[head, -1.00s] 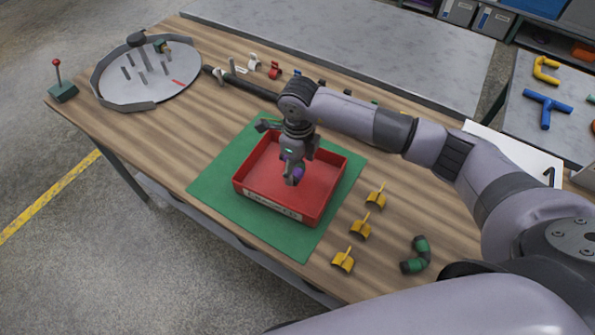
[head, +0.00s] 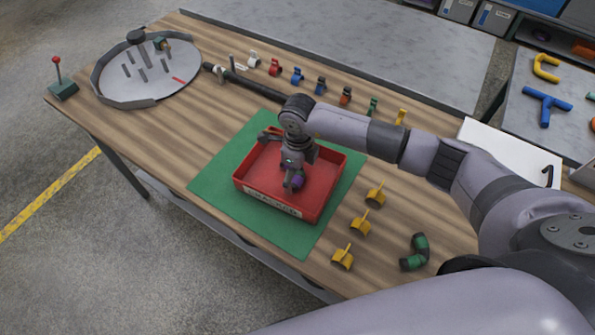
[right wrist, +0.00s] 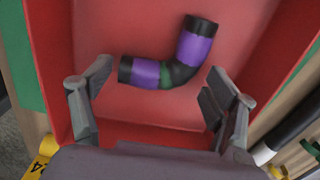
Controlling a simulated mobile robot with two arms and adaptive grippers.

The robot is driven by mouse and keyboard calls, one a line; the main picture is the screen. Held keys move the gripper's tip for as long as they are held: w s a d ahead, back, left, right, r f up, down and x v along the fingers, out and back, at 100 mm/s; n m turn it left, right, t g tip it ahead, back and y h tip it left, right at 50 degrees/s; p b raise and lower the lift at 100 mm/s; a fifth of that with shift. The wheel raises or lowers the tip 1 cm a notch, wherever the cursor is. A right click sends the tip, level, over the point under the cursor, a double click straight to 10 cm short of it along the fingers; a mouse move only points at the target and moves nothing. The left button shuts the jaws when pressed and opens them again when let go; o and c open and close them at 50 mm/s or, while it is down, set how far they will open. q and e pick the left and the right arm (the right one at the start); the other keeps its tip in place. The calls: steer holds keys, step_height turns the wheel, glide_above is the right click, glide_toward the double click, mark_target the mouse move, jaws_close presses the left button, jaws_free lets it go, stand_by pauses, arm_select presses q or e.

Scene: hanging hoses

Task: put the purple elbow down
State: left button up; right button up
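The purple elbow (right wrist: 165,73), with black end bands and a green patch at its bend, lies in the red tray (head: 253,196). It shows in the right wrist view on the tray's floor (right wrist: 110,35). In the head view the elbow (head: 298,181) is partly hidden by my right gripper (head: 293,182), which points down into the tray. The right wrist view shows the gripper's (right wrist: 158,78) two fingers wide apart, with the elbow lying free just ahead of and between the fingertips. My left gripper is not in view.
The tray stands on a green mat (head: 222,180). Several yellow clips (head: 360,223) and a green elbow (head: 414,252) lie to its right. A dark hose (head: 245,87) and a row of coloured clips (head: 297,76) lie behind. A round grey tray (head: 150,72) stands at the back left.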

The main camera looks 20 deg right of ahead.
mark_target(298, 176)
steer(key=shift+o, duration=0.2)
steer(key=shift+r, duration=0.6)
step_height(298, 176, up, 11)
steer(key=b, duration=0.1)
steer(key=shift+s+b, duration=0.15)
steer(key=shift+b, duration=0.25)
